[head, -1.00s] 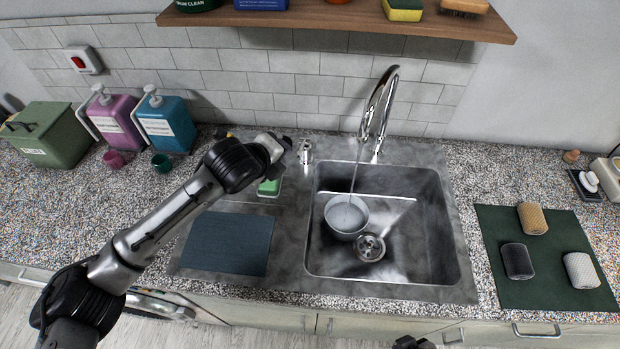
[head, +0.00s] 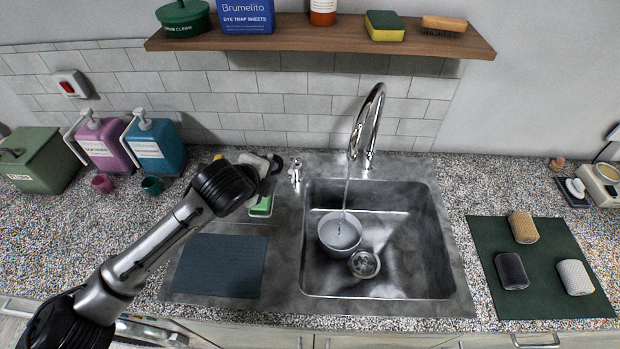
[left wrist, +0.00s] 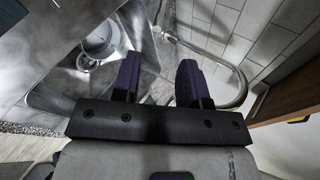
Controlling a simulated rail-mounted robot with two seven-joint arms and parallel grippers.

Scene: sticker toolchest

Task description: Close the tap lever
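The chrome gooseneck tap (head: 369,125) stands behind the sink, and a thin stream of water runs from its spout. The stream falls into a grey-white bowl (head: 340,232) in the sink. A small chrome fitting, apparently the tap lever (head: 296,172), stands left of the tap at the sink's back left corner. My left gripper (head: 277,165) is just left of this fitting; contact cannot be told. In the left wrist view its two dark fingers (left wrist: 160,62) are apart with nothing clearly between them, and the curved spout (left wrist: 240,88) shows beyond. My right gripper is out of view.
A green sponge (head: 261,205) lies below my left gripper. Purple (head: 105,146) and blue (head: 158,150) dispensers stand at left. A wooden shelf (head: 320,40) overhangs the back. A dark green mat (head: 485,240) with several rolls lies right of the sink.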

